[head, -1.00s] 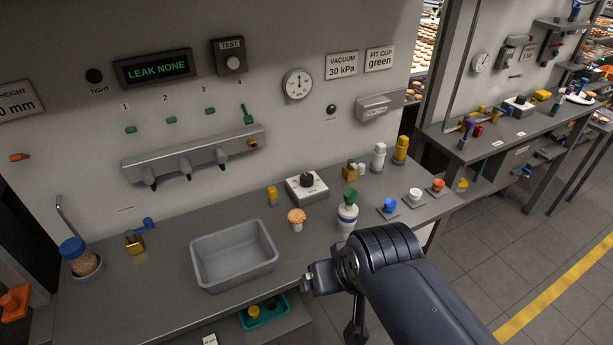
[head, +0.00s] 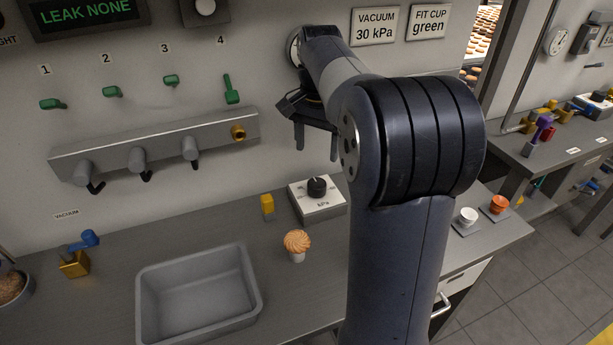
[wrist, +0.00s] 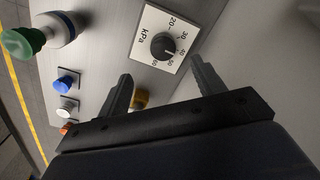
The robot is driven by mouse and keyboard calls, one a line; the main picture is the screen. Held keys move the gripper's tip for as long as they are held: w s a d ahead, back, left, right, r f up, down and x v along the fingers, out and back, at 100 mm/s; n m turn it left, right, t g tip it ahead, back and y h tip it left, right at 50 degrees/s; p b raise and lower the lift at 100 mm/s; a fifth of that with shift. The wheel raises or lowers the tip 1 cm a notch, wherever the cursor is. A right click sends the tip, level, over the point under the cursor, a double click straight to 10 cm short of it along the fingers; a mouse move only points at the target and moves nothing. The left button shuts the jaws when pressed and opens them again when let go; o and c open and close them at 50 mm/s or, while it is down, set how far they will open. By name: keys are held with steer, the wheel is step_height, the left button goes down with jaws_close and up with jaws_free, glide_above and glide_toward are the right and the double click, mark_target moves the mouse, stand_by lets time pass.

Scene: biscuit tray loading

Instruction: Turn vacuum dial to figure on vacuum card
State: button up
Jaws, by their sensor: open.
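The vacuum dial is a black knob (head: 317,187) on a white box (head: 322,208) on the bench. In the wrist view the knob (wrist: 162,46) sits on a white plate marked kPa with figures 20, 30, 40 and 50; its pale mark seems to lie toward the 40–50 side, too small to read exactly. The vacuum card (head: 375,26) on the wall reads 30 kPa. My gripper (head: 316,148) is open and empty, fingers pointing down above the dial, apart from it. In the wrist view its two fingers (wrist: 161,72) show either side of the knob.
A grey bin (head: 196,292), a biscuit-topped white piece (head: 297,246) and a yellow block (head: 267,205) stand near the dial. A nozzle rail (head: 155,145) is on the wall at left. A green-topped bottle (wrist: 40,37) and colored cups show in the wrist view.

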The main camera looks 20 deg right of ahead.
mark_target(316, 184)
steer(key=f, duration=1.1)
steer(key=shift+w+d+b, duration=0.1)
steer(key=shift+w+b, duration=0.2)
steer(key=c, duration=1)
steer(key=shift+o, duration=0.2)
